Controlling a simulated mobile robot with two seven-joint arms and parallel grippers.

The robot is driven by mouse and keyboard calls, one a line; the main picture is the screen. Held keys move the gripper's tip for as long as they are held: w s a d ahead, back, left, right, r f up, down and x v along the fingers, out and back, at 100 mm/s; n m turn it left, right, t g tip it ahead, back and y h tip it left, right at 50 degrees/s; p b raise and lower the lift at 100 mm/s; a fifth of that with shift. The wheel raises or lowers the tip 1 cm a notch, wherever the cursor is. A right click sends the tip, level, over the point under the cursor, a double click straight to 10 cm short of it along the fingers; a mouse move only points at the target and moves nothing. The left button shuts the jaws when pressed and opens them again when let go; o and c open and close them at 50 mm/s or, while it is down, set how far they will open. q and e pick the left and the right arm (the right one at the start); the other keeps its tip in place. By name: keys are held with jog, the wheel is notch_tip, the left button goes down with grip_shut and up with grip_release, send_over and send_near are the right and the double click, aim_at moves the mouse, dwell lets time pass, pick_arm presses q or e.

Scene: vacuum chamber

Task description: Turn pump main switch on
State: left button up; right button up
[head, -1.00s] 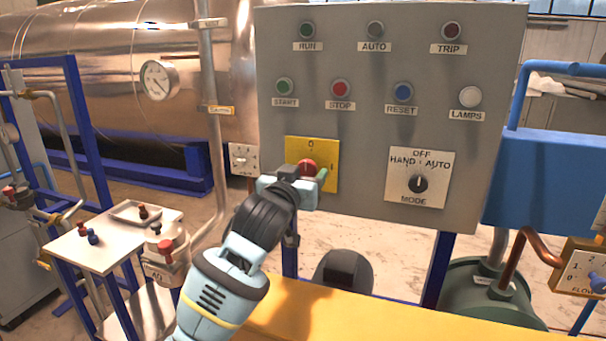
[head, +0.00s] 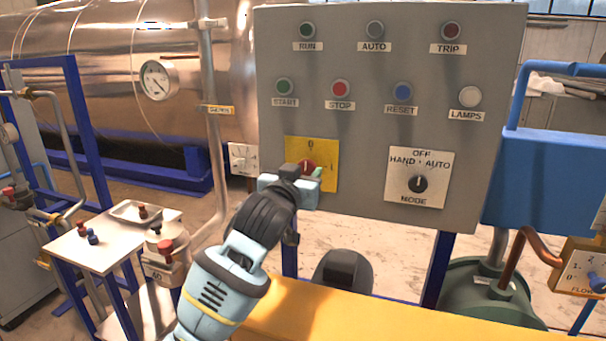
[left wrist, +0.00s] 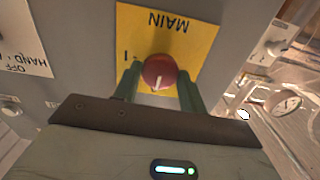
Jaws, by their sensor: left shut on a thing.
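The pump main switch is a red round knob (left wrist: 159,72) on a yellow plate (left wrist: 190,32) marked MAIN in the left wrist view. In the head view the yellow plate (head: 325,180) is at the lower left of the grey control panel, with the red knob (head: 308,167) partly hidden by my gripper. The plate shows a 0 at the top and a 1 at the right. My left gripper (left wrist: 158,85) has its two green fingers on either side of the knob and is shut on it. The knob's white mark shows in the left wrist view. My right gripper is not in view.
The grey panel (head: 440,120) also carries lamps, push buttons and a MODE selector (head: 420,183) to the right of the yellow plate. A yellow surface (head: 330,318) lies below. A white side table (head: 110,245) with small knobs stands at left.

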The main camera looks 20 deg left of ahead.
pick_arm(q)
jog(key=shift+m, duration=0.3)
jog(key=m, duration=0.3)
jog(key=shift+m, duration=0.4)
jog(key=m, duration=1.3)
jog(key=shift+m, duration=0.3)
jog(key=o, duration=1)
